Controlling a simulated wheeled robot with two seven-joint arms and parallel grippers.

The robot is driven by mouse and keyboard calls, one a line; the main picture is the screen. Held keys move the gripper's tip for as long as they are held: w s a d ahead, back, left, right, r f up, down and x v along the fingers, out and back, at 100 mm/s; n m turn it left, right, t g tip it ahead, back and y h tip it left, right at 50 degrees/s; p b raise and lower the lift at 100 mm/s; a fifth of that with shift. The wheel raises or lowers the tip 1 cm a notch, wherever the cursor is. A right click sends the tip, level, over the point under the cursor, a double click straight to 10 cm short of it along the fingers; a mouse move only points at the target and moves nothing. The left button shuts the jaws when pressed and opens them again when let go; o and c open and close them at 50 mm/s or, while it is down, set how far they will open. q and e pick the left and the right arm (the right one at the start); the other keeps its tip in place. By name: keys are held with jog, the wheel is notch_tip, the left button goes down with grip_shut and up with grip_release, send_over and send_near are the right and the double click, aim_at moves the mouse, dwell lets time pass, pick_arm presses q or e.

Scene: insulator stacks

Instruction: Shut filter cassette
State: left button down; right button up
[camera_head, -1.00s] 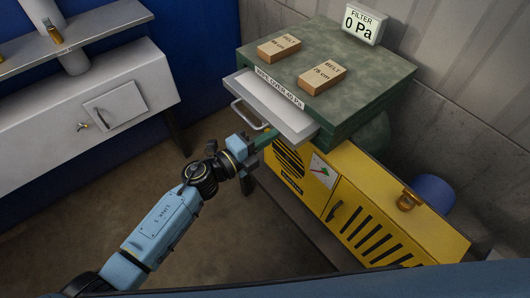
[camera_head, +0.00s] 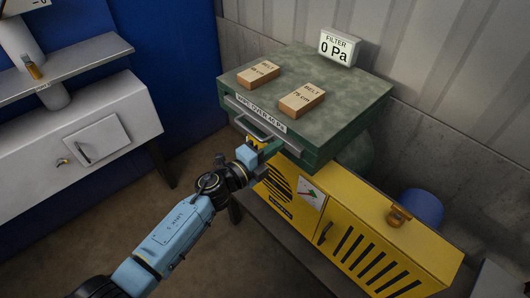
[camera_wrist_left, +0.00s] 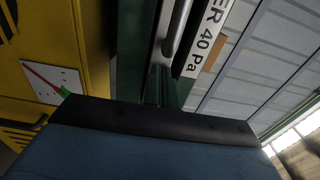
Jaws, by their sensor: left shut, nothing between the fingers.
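The filter cassette (camera_head: 266,117) is a grey-fronted drawer with a label and a bar handle, in the green housing (camera_head: 345,120). In the head view its front lies about flush with the housing's front. My left gripper (camera_head: 264,146) is shut and empty, at the cassette's front by the handle; whether it touches is hidden. In the left wrist view the handle bar (camera_wrist_left: 178,30) and the label (camera_wrist_left: 207,40) are close ahead of the gripper. The right gripper is not in view.
Two belt boxes (camera_head: 258,75) (camera_head: 302,100) and a display reading 0 Pa (camera_head: 336,48) stand on the housing. A yellow cabinet (camera_head: 360,220) is below it. A white cabinet with a shelf (camera_head: 95,135) stands at the left, with open floor between.

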pick_arm(q)
jog(key=p+v, duration=0.1)
jog(key=v, duration=1.3)
jog(key=s+a+f+n+y+b, duration=0.1)
jog(key=s+a+f+n+y, duration=0.25)
jog(key=f, duration=0.55)
jog(key=s+a+f+n+g+y, duration=0.1)
jog(key=a+f+n+y, duration=0.2)
jog(key=a+f+n, duration=0.5)
jog(key=s+a+f+n+y+b, duration=0.1)
jog(key=s+a+f+n+y, duration=0.15)
jog(key=f, duration=0.85)
jog(key=s+a+f+n+g+y, duration=0.2)
jog(key=s+f+n, duration=0.1)
jog(key=s+f, duration=0.35)
jog(key=s+a+f+n+g+y, duration=0.2)
jog(key=s+f+n, duration=0.1)
jog(key=s+f, duration=0.4)
jog(key=s+f+n+g+b, duration=0.1)
jog(key=s+f+n+g, duration=0.1)
jog(key=s, duration=0.8)
jog(key=s+f+n+g, duration=0.3)
jog(key=s+f, duration=0.1)
jog(key=s, duration=0.7)
jog(key=shift+a+n+g+y+b, duration=0.3)
jog(key=shift+g+b, duration=0.1)
